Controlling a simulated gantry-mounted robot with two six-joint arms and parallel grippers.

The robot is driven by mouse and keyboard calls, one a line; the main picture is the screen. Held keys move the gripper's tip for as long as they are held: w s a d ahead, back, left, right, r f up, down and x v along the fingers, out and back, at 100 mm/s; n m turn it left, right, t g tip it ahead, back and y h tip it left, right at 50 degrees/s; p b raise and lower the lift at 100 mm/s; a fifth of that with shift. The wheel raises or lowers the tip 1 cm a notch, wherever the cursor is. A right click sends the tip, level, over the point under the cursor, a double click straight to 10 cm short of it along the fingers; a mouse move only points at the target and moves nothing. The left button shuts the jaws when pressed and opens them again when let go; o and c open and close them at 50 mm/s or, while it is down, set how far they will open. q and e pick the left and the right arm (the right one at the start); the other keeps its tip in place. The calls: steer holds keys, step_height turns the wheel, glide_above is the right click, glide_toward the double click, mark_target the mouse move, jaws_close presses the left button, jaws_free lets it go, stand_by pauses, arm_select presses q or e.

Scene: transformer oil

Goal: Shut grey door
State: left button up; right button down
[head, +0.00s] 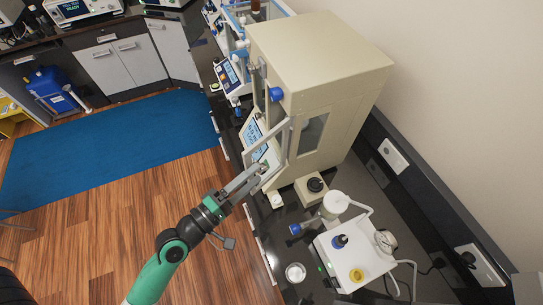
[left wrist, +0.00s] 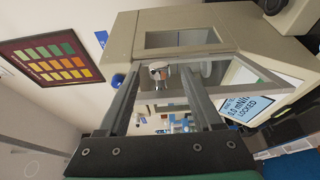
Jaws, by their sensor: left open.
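The grey door (head: 270,134) is a framed glass panel on the front of the beige tester (head: 318,60). It stands swung out from the housing, open, beside the tester's lit screen. The left wrist view also shows the grey door frame (left wrist: 262,73) angled away from the beige tester (left wrist: 190,20). My left gripper (head: 262,169) is at the lower part of the door, with its jaws open. In the left wrist view its two fingers (left wrist: 160,72) reach toward the door frame, with a silver knob showing between them. I cannot tell whether they touch the door. My right gripper is not in view.
A small beige block with a black knob (head: 315,185) stands beside the tester. A white stirrer unit (head: 352,258) with a gauge and a small dish (head: 295,272) are nearer on the black bench. The floor left of my arm, with a blue mat (head: 110,150), is open.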

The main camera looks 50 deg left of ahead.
arm_select(q)
steer(key=w+p, duration=0.1)
steer(key=w, duration=0.6)
steer(key=shift+a, duration=0.1)
jaws_close()
stand_by(1.1)
